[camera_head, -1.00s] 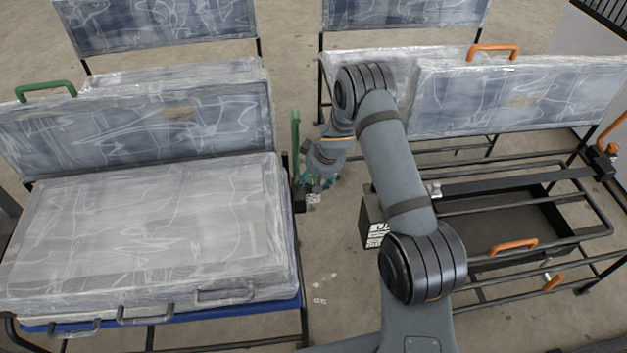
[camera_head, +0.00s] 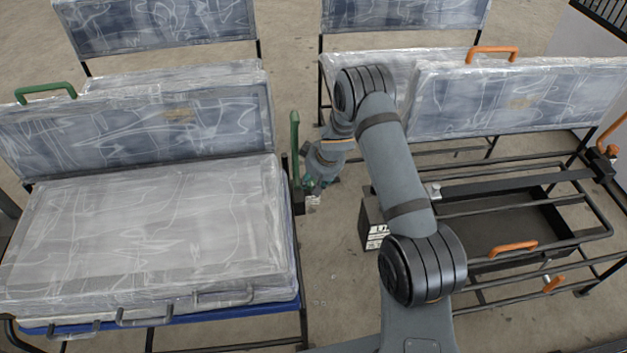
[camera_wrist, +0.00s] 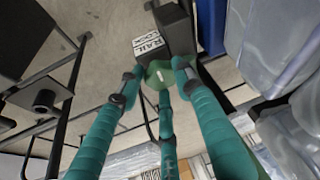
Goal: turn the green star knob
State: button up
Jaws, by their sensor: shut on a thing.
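The green star knob (camera_wrist: 155,71) is in the upper middle of the wrist view, a pale green round piece with a light mark on it. Its outline is partly hidden by my fingers, so its lobes are hard to make out. My gripper (camera_wrist: 160,84) has three teal fingers, closed around the knob from left, right and below. In the head view my gripper (camera_head: 318,185) is low beside the left bench's right end, and the knob is hidden there by my gripper and arm.
A dark box with a "RAIL LOCK" label (camera_wrist: 150,43) is right by the knob. A green lever (camera_head: 295,145) stands upright just left of my gripper. The plastic-wrapped left seat (camera_head: 150,225) is close by. A right bench frame (camera_head: 515,185) with orange handles stands across the floor gap.

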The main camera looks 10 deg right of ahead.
jog(key=shift+r+p, duration=0.25)
jog(key=shift+p, duration=0.3)
